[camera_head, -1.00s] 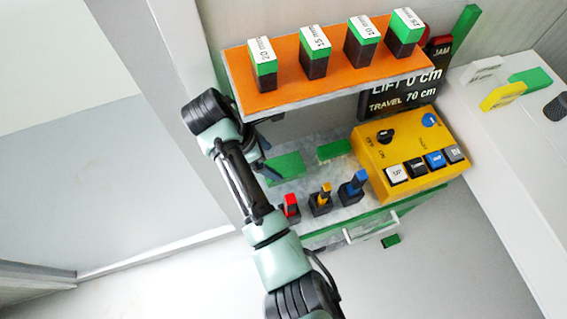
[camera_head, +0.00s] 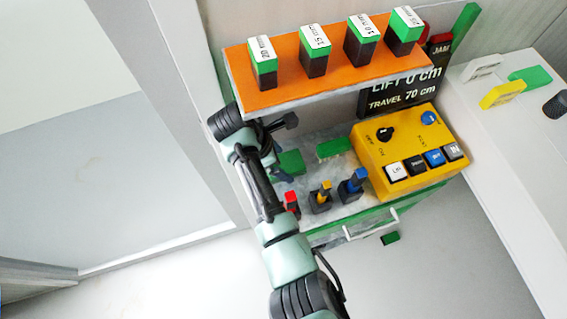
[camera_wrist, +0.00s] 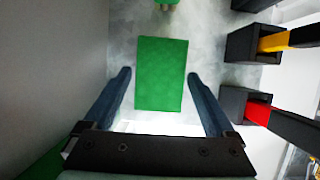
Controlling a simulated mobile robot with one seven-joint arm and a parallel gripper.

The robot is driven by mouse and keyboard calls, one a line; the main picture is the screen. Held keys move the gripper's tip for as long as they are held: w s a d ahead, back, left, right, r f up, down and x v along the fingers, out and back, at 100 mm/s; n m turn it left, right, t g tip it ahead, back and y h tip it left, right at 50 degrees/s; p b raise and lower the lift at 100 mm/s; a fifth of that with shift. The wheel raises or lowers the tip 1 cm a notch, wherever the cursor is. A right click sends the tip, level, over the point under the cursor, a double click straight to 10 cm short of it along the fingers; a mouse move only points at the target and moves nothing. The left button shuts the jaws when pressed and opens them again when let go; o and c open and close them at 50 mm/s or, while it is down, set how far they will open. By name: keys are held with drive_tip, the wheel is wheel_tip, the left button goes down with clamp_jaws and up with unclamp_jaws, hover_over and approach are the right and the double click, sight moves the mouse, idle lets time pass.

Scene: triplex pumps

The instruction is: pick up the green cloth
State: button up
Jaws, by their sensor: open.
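A flat green rectangle that looks like the green cloth (camera_wrist: 161,55) lies on the grey shelf in the wrist view. In the head view a green piece (camera_head: 292,163), seemingly the same one, is partly hidden by my arm. My gripper (camera_wrist: 158,74) is open, with one blue-grey finger on each side of the green rectangle. I cannot tell the height of the fingertips above it. The fingers are mostly hidden in the head view.
An orange shelf (camera_head: 300,89) with several green-topped blocks overhangs the grey shelf. Red (camera_head: 291,199), yellow (camera_head: 325,189) and blue (camera_head: 358,180) levers stand at the front. A yellow control box (camera_head: 400,165) is to the right. Another green piece (camera_head: 334,148) lies behind.

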sight(286, 162)
drive_tip(key=shift+f, duration=0.2)
idle(0.3)
drive_tip(key=shift+c, duration=0.3)
drive_tip(key=c, duration=1.1)
drive_tip(key=shift+r, duration=0.15)
drive_tip(key=shift+r, duration=0.25)
drive_tip(key=v, duration=0.1)
drive_tip(key=b+v, duration=0.1)
drive_tip(key=v, duration=0.1)
drive_tip(key=shift+w+d+r, duration=0.15)
drive_tip(key=shift+d+r, duration=0.05)
drive_tip(key=s+a, duration=0.1)
drive_tip(key=a, duration=0.4)
drive_tip(key=s+a+b, duration=0.1)
drive_tip(key=s+a, duration=0.1)
drive_tip(key=a, duration=0.4)
drive_tip(key=s+a+b, duration=0.1)
drive_tip(key=s+a, duration=0.1)
drive_tip(key=a, duration=0.3)
drive_tip(key=shift+s+a, duration=0.2)
drive_tip(key=shift+a, duration=0.05)
